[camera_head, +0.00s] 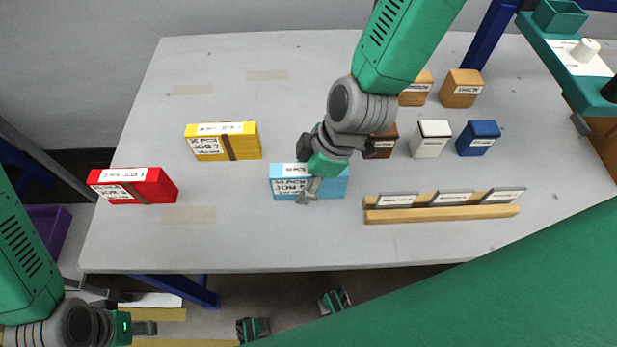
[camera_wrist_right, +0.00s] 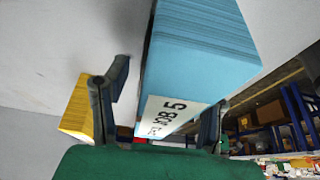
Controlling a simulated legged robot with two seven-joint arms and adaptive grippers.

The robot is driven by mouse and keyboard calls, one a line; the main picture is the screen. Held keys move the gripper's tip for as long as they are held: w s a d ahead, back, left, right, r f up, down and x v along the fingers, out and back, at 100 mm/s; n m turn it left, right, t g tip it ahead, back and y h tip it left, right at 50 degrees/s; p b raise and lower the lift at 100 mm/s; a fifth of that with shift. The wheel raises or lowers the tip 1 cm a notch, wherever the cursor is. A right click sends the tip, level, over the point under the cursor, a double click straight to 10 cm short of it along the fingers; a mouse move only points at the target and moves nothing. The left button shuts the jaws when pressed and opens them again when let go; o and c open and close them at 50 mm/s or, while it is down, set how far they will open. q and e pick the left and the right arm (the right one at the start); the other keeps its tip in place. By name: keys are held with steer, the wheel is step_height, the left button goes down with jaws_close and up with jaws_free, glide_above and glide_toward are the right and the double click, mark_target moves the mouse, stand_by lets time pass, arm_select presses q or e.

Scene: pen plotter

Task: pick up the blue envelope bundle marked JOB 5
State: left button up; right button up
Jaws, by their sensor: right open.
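The blue envelope bundle (camera_head: 335,186) marked JOB 5 stands on the grey table near its front middle. My right gripper (camera_head: 318,182) is above and at the bundle, covering part of its top and front. In the right wrist view the bundle (camera_wrist_right: 205,50) reaches between the open fingers of my right gripper (camera_wrist_right: 165,105), its JOB 5 label facing the palm. A gap shows between the left finger and the bundle; contact at the right finger is unclear. My left gripper (camera_head: 140,327) is low at the left, away from the table top; its opening cannot be made out.
A yellow bundle (camera_head: 222,142) and a red bundle (camera_head: 133,187) stand to the left. A wooden rack (camera_head: 440,213) with labelled plates lies to the right. White (camera_head: 430,140), blue (camera_head: 478,138) and brown blocks stand behind it. The table's left rear is clear.

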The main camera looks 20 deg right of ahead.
jaws_close()
stand_by(0.4)
